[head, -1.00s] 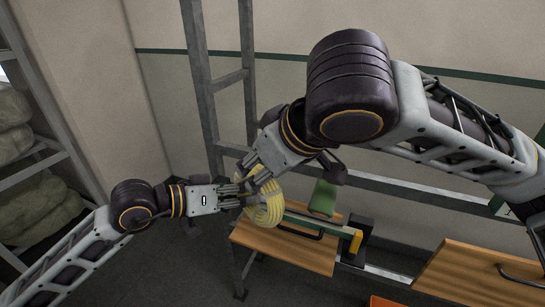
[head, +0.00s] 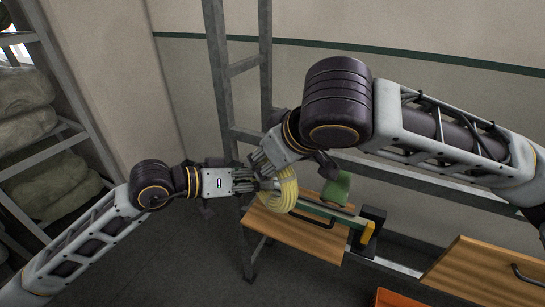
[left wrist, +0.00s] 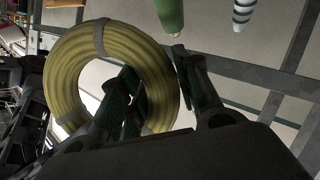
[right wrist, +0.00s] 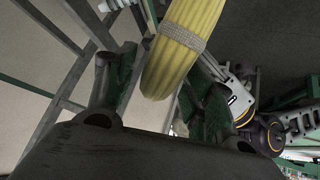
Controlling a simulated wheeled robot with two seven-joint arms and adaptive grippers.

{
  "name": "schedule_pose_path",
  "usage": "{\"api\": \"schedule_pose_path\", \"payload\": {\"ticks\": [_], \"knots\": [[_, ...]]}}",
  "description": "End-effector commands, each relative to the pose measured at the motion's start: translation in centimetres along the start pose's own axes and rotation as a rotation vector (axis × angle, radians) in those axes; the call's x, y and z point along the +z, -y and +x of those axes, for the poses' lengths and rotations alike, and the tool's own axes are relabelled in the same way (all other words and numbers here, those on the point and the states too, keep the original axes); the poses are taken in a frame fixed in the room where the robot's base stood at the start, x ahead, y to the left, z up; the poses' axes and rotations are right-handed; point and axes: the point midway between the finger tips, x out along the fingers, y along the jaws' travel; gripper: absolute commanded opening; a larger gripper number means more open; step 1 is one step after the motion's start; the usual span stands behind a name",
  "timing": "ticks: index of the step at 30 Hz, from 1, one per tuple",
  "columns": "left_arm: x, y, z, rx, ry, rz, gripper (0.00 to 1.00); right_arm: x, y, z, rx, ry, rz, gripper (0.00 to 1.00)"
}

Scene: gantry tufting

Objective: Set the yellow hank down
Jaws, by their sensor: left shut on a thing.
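My right gripper (head: 268,166) is beside the top of the hank. In the right wrist view its fingers (right wrist: 160,95) are apart, with the hank (right wrist: 183,50) between or just beyond them; contact cannot be told.
The wooden shelf (head: 300,232) has a dark handle and a green cone (head: 336,188) at its back. A dark block with a yellow part (head: 367,236) is at its right end. Another wooden panel (head: 480,275) and an orange bin (head: 388,299) are at right. Metal uprights (head: 218,75) stand behind.

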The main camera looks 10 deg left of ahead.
Motion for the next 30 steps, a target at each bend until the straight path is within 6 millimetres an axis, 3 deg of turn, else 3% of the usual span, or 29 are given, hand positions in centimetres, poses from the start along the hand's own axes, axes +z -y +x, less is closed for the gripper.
{"api": "schedule_pose_path", "payload": {"ticks": [2, 9, 10, 16, 30], "knots": [[-0.02, -0.01, 0.00, 0.000, 0.000, 0.000, 0.00, 0.00, 0.01, -0.01, 0.000, 0.000, 0.000, 0.39], [-0.01, -0.01, 0.00, 0.000, 0.000, 0.000, 0.00, 0.00, 0.07, -0.03, -0.001, 0.000, -0.001, 0.08], [-0.01, -0.01, 0.00, 0.000, 0.000, 0.000, 0.34, -0.01, 0.09, -0.04, -0.002, -0.001, -0.001, 0.06], [-0.01, -0.05, 0.00, 0.001, 0.000, 0.000, 0.58, 0.00, 0.14, -0.04, -0.003, -0.001, -0.002, 0.06], [-0.02, 0.05, -0.30, -0.002, 0.017, 0.001, 0.58, -0.02, 0.01, -0.03, 0.000, -0.001, 0.000, 0.06]]}}
